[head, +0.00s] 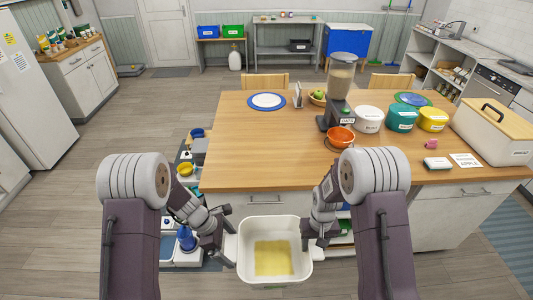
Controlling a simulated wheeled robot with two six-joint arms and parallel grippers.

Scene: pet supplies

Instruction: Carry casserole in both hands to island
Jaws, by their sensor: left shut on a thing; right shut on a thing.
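The casserole (242,270) is a white, open, box-like dish with something yellow on its bottom. It is at the bottom middle of the head view, in front of the island (240,150), whose wooden top is clear along its near left part. My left gripper (231,246) is shut on the casserole's left side. My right gripper (309,241) is shut on its right side. The casserole looks level between them, apart from the island top. The fingertips are partly hidden by the wrists and the rim.
Shelves with bowls are at the island's left end.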

